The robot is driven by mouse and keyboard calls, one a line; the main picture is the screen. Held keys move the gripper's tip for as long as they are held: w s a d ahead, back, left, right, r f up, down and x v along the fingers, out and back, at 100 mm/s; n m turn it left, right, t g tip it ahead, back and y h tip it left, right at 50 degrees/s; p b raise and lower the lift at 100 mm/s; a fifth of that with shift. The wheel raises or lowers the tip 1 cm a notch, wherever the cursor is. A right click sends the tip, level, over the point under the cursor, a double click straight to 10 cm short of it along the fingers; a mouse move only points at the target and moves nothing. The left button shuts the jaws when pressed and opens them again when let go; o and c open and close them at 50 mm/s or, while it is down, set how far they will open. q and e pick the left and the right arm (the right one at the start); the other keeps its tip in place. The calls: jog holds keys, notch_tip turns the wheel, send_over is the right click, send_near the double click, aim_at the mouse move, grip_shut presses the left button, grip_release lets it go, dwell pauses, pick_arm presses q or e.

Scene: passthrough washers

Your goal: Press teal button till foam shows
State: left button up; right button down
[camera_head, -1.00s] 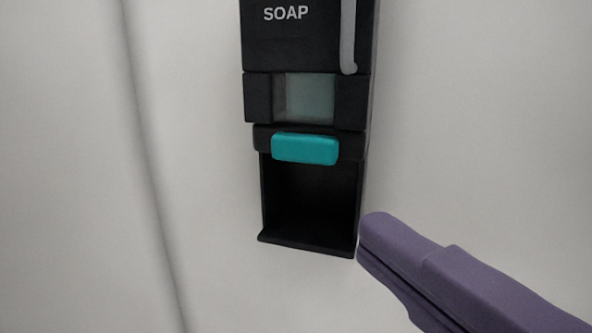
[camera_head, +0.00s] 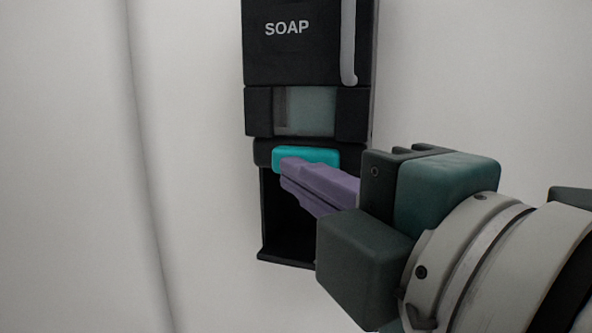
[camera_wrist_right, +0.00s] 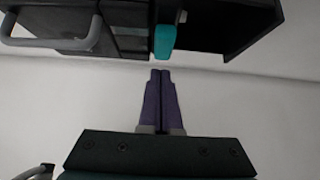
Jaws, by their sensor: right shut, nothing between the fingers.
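A black soap dispenser (camera_head: 290,60), marked SOAP, is fixed to a pale wall. Its teal button (camera_head: 305,154) sits below a greyish window (camera_head: 308,110) and above a dark open bay (camera_head: 283,230). My right gripper (camera_head: 287,167) is shut and empty, its purple fingertips overlapping the button's lower edge in the head view. In the right wrist view the shut fingertips (camera_wrist_right: 160,74) point at the teal button (camera_wrist_right: 165,42), with a small gap seen between them. I see no foam; the gripper hides part of the bay. My left gripper is not in view.
A grey curved handle (camera_head: 348,50) runs down the dispenser's right front; it also shows in the right wrist view (camera_wrist_right: 50,42). The bay has a thin bottom ledge (camera_head: 287,259). The wall to the left is bare, with one vertical seam.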

aim_at(309, 160)
jog(key=shift+w+d, duration=0.2)
jog(key=shift+w, duration=0.3)
jog(key=shift+w+d, duration=0.2)
jog(key=shift+w, duration=0.3)
jog(key=shift+w+d+r+p, duration=0.1)
jog(key=shift+w+d+p, duration=0.2)
jog(key=shift+w+p, duration=0.45)
jog(key=shift+w, duration=0.1)
